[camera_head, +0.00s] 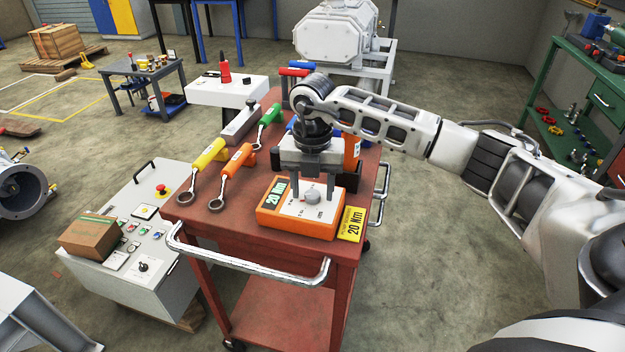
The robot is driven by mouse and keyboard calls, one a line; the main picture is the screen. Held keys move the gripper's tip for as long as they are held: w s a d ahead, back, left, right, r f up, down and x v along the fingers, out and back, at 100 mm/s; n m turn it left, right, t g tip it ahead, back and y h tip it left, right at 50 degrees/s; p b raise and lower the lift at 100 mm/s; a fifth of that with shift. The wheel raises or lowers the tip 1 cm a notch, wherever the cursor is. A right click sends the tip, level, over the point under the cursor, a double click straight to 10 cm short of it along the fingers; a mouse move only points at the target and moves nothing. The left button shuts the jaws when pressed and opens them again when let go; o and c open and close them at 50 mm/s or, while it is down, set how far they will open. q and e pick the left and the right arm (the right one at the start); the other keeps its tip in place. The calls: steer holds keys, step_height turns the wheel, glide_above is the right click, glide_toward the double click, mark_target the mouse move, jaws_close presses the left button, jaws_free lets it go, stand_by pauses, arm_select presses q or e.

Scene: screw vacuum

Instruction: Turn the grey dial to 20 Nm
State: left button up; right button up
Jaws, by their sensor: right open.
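The grey dial (312,197) sits on the white top of an orange torque tester (288,225) at the near end of the red cart. The tester's green display (274,192) shows sideways digits that look like 20 Nm, though they are small. A yellow tag (350,224) beside it reads 20 Nm. My right gripper (313,191) points down over the tester, open, with one finger on each side of the dial. I cannot tell whether the fingers touch it. My left gripper is not in view.
On the red cart (245,260), yellow (208,153), orange (239,158) and green (268,115) handled wrenches lie left of and behind the tester. A metal rail (245,262) runs along the near edge. A grey control cabinet (185,258) with a cardboard box stands to the left.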

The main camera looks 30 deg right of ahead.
mark_target(313, 193)
step_height(313, 193, up, 16)
stand_by(0.5)
steer(key=shift+f, duration=0.1)
